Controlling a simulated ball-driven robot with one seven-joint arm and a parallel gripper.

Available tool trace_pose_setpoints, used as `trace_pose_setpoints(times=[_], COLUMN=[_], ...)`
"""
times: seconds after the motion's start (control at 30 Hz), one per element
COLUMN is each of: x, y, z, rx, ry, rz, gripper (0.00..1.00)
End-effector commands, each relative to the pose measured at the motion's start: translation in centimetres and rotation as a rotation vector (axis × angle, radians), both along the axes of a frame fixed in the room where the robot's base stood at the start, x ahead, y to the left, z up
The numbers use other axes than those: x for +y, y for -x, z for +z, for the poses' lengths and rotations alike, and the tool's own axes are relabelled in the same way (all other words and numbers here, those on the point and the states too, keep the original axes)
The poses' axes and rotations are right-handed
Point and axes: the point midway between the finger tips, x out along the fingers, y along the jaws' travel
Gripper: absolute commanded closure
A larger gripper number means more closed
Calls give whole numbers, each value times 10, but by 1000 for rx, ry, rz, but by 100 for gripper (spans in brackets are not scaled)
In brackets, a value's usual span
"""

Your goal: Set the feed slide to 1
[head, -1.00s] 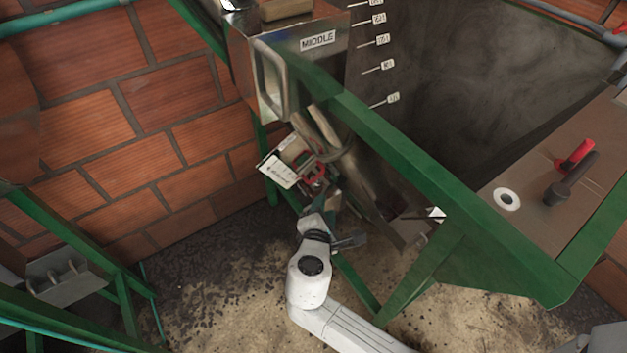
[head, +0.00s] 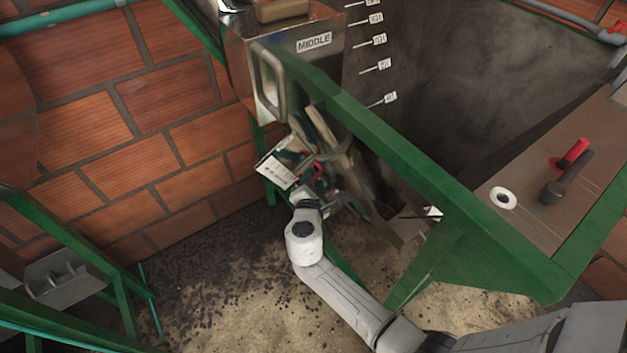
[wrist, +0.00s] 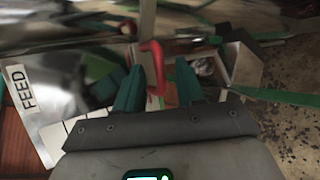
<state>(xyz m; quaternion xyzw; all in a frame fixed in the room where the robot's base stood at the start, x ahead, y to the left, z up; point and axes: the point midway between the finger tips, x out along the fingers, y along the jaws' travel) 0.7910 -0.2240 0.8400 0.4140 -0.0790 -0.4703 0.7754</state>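The feed slide's red handle (wrist: 152,66) shows in the wrist view as a bent red bar. The white FEED label (wrist: 25,87) is on a shiny metal plate to its left. My gripper (wrist: 160,68) is open, with its two teal fingers on either side of the red handle in the picture. I cannot tell whether they touch it. In the head view the red part (head: 319,169) is mostly hidden behind my wrist, beside a tilted white scale plate (head: 276,171). The scale marks are too small to read.
A green frame beam (head: 400,150) runs diagonally above my arm. A steel box marked MIDDLE (head: 314,42) stands above the slide. A brown panel with a red and a black lever (head: 566,180) is at the right. The brick wall (head: 100,110) is behind.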

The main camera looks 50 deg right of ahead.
Motion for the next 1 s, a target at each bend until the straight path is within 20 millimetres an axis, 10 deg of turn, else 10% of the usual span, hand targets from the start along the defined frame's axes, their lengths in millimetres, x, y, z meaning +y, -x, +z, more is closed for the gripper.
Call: trace_pose_setpoints(times=[0.33, 0.73, 1.0], x=[-3, -3, -3], y=[-2, -2, -1], z=[-1, -1, -1], rx=[0, 1, 1], ry=[0, -1, 0], rz=[0, -1, 0], gripper=[62, 100, 100])
